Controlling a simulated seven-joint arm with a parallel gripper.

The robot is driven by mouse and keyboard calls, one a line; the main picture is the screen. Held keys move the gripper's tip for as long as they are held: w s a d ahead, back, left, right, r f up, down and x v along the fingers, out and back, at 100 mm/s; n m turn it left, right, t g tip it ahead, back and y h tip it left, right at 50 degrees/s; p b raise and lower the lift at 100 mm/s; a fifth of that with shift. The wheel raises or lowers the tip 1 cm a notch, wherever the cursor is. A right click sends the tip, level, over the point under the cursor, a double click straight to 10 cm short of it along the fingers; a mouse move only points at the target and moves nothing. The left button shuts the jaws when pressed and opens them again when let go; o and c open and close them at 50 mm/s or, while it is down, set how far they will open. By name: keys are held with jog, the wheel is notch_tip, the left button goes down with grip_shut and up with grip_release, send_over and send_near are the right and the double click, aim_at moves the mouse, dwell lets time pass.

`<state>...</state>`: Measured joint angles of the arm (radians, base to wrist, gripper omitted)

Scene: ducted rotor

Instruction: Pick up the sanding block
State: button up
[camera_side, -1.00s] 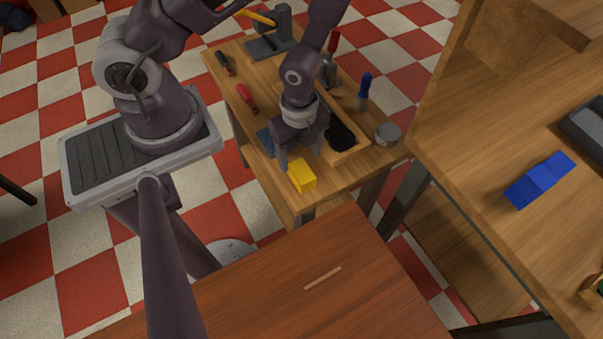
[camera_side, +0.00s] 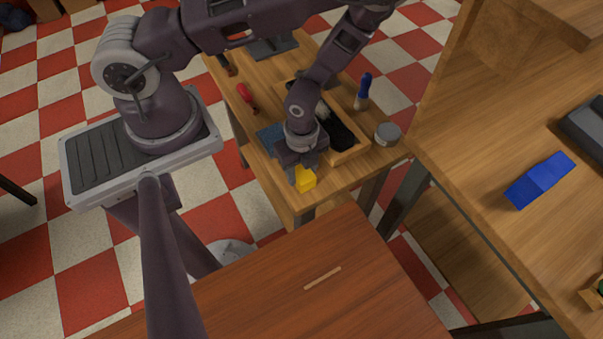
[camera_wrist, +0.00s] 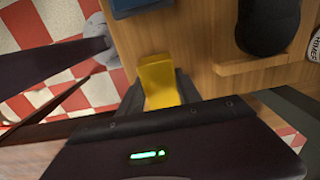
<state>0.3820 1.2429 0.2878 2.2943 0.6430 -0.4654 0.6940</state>
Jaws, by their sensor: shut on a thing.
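The yellow block, which I take for the sanding block (camera_side: 307,180), is at the front edge of the small wooden table (camera_side: 335,185). My gripper (camera_side: 303,181) is over it with its fingers pointing down, shut on it. In the wrist view the yellow block (camera_wrist: 159,80) lies between the two dark fingers of my gripper (camera_wrist: 160,95), which touch its sides. Part of the block is hidden behind a finger in the side view. I cannot tell whether it is clear of the tabletop.
A wooden tray (camera_side: 350,154) with a black object stands just behind my gripper. A grey tin (camera_side: 387,134), a blue-handled tool (camera_side: 363,90), a red-handled tool (camera_side: 246,97) and a blue flat item (camera_side: 270,138) are also on the table. A reddish-brown tabletop (camera_side: 290,285) is in front.

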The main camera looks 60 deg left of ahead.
aim_at(302, 171)
grip_shut()
notch_tip(302, 171, up, 10)
jog(key=o, duration=0.7)
grip_release()
jog(key=c, duration=0.6)
jog(key=shift+o, duration=0.2)
jog(key=a+f, duration=0.1)
jog(key=a, duration=1.3)
jog(key=shift+f, duration=3.05)
